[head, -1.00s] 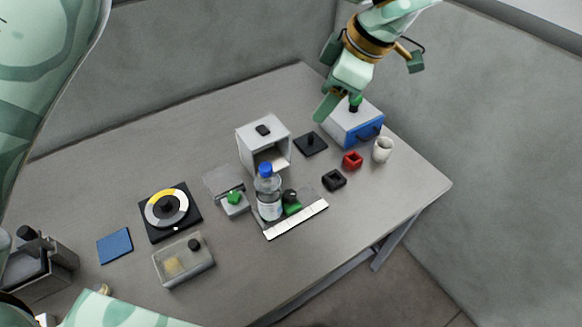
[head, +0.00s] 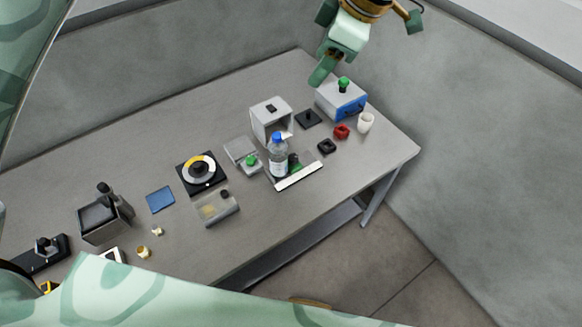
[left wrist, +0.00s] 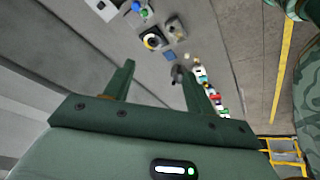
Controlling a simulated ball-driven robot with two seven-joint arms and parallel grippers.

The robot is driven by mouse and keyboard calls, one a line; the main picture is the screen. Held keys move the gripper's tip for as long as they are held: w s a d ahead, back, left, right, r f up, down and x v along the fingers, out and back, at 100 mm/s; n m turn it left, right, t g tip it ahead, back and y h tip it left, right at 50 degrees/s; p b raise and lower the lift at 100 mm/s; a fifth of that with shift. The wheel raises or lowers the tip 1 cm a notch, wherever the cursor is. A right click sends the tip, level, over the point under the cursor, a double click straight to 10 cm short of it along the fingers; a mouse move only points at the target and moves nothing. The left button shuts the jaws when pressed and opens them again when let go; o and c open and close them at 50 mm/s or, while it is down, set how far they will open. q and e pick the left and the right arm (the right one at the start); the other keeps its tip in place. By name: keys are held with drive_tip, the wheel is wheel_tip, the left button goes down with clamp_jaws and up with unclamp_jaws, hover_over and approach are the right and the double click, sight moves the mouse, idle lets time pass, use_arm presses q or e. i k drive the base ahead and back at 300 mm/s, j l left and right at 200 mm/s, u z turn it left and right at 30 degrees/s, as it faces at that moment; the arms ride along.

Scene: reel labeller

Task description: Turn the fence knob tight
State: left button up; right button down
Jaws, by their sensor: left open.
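A clear bottle with a blue cap (head: 278,155) stands at the tray (head: 300,178) with a white front strip. Behind the bottle, a black knob (head: 293,158) shows beside a green block; the bottle hides part of this. A green knob (head: 251,160) sits on a small grey block left of the bottle. I cannot tell which knob is the fence knob.
A blue-fronted box (head: 350,106) with a green knob stands at the right end, near a white cup (head: 366,122). The right front tabletop is clear.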

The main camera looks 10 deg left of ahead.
sight(293, 159)
drive_tip(key=k+l, duration=0.1)
drive_tip(key=k, duration=0.85)
